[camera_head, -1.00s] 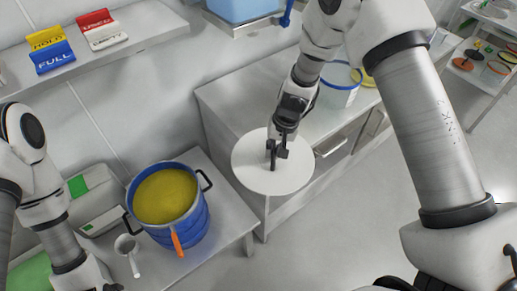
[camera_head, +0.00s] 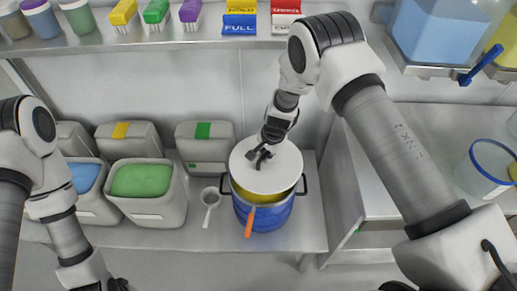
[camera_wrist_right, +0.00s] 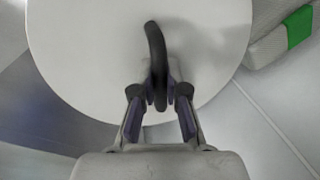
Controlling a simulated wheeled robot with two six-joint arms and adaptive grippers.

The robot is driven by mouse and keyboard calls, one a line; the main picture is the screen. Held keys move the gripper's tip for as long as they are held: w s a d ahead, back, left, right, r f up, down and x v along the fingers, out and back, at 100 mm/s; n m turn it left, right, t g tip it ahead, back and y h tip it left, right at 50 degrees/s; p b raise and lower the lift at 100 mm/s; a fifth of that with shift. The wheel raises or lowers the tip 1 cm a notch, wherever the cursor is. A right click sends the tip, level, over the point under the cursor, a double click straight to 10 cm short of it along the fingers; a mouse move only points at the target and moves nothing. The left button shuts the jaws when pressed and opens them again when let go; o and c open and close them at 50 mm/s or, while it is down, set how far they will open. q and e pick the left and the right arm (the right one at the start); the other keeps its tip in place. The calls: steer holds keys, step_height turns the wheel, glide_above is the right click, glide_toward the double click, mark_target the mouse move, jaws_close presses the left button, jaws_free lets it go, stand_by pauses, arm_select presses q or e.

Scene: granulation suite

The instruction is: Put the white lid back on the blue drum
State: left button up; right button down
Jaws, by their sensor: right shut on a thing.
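The white lid (camera_head: 280,176) is a round disc with a dark handle, and it fills much of the right wrist view (camera_wrist_right: 90,50). My right gripper (camera_head: 262,154) is shut on the lid's dark handle (camera_wrist_right: 155,45). The lid is over the back of the blue drum (camera_head: 262,220) and looks slightly above its rim. A strip of yellow content (camera_head: 248,193) shows in front of the lid. My left gripper (camera_head: 118,286) is at the bottom edge, mostly cut off.
A white scoop (camera_head: 210,203) lies left of the drum. Grey bins with green (camera_head: 145,180) and blue (camera_head: 84,178) contents stand further left. A shelf (camera_head: 200,42) with coloured signs and brushes runs behind. A counter with a clear blue-rimmed container (camera_head: 480,175) is at right.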

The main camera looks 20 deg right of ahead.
mark_target(263, 163)
steer(key=shift+w+a+f+m, duration=0.3)
steer(key=shift+w+f+m, duration=0.15)
steer(key=shift+m, duration=0.25)
steer(key=shift+s+f+b, duration=0.15)
steer(key=shift+f+b, duration=0.25)
steer(key=shift+f, duration=0.1)
steer(key=shift+f+b, duration=1.15)
steer(key=shift+f, duration=0.7)
steer(key=shift+f+b, duration=0.95)
steer(key=shift+f, duration=0.1)
steer(key=c, duration=1.1)
jaws_free()
steer(key=shift+r, duration=0.15)
